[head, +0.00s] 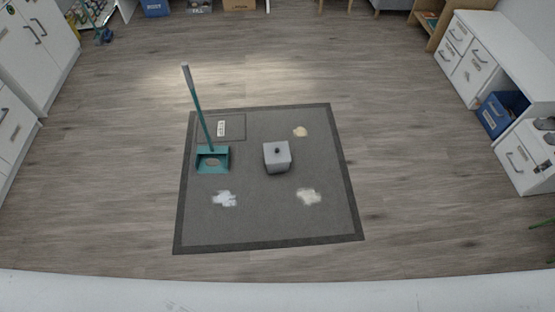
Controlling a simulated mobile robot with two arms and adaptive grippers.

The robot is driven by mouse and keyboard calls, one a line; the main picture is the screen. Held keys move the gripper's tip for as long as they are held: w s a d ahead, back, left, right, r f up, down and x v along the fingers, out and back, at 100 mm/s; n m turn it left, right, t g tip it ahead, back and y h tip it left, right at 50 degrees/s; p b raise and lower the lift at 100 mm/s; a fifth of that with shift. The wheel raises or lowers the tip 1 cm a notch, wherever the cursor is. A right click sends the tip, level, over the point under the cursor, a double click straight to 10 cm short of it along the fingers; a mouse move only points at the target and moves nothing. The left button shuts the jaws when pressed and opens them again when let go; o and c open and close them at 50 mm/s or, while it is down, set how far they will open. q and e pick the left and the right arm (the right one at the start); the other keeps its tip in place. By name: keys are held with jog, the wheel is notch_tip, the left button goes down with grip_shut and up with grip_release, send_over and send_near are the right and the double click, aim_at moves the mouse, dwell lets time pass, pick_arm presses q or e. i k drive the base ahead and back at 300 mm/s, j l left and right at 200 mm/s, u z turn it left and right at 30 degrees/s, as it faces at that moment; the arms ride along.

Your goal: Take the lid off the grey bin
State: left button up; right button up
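A small grey bin (277,162) stands upright on the dark grey mat (265,229), a little right of the mat's middle. Its flat light grey lid (276,150) sits on top with a small dark knob at its centre. Neither of my grippers shows in the head view, and nothing touches the bin or the lid.
A teal dustpan (213,159) with a tall upright handle stands left of the bin. Pale spills lie at the mat's front left (224,199), front right (308,197) and back right (300,132). White cabinets line both sides. Wooden floor around the mat is clear.

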aim_at(278, 151)
jog(key=i+j+z, duration=0.25)
jog(key=i, duration=0.2)
jog(key=i+j+z, duration=0.25)
jog(key=i, duration=0.2)
